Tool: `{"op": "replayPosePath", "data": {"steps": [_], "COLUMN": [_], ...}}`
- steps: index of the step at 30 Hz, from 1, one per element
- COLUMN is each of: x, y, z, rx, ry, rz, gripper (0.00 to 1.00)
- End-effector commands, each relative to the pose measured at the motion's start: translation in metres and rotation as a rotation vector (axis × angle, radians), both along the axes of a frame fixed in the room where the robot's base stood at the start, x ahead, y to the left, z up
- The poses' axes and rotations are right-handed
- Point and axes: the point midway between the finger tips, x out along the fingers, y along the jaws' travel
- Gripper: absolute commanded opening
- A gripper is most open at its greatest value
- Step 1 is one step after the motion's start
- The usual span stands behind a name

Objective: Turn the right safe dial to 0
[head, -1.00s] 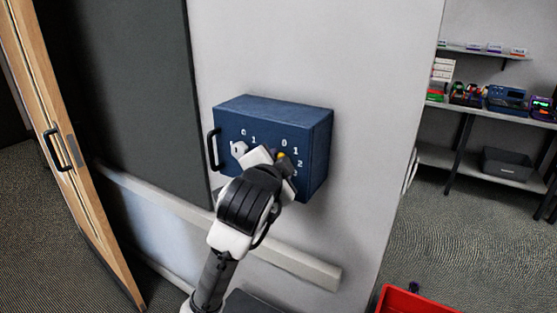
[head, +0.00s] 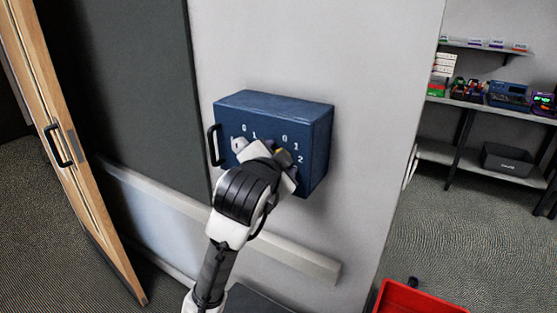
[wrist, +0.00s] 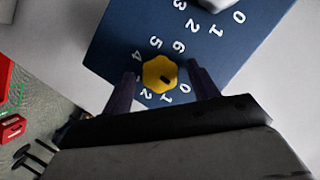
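The blue safe (head: 318,140) hangs on the grey wall, with white numerals on its front. Its right dial is a yellow knob (wrist: 158,68), seen whole in the wrist view with numerals around it. A dark mark on the knob lies off centre, roughly toward the 0; its exact aim is hard to tell. My gripper (wrist: 163,76) is open, one finger on each side of the yellow knob, with gaps visible. In the head view my gripper mostly hides this dial. The left dial is a pale knob (head: 239,144), partly visible.
The safe has a black handle (head: 214,146) at its left edge. A dark board (head: 130,90) and a wooden door (head: 75,180) are on the left. A pale rail (head: 300,258) runs below the safe. A red bin (head: 420,298) is at lower right.

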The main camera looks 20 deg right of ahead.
Motion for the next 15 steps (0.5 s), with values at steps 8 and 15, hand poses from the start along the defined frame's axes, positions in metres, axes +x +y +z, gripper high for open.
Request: {"op": "replayPosePath", "data": {"steps": [8,15], "x": [-0.001,-0.026], "y": [0.001,0.02], "z": [0.001,0.008], "rx": [0.0,0.0], "ry": [-0.002,-0.008], "rz": [0.0,0.001], "gripper": [0.59,0.59]}}
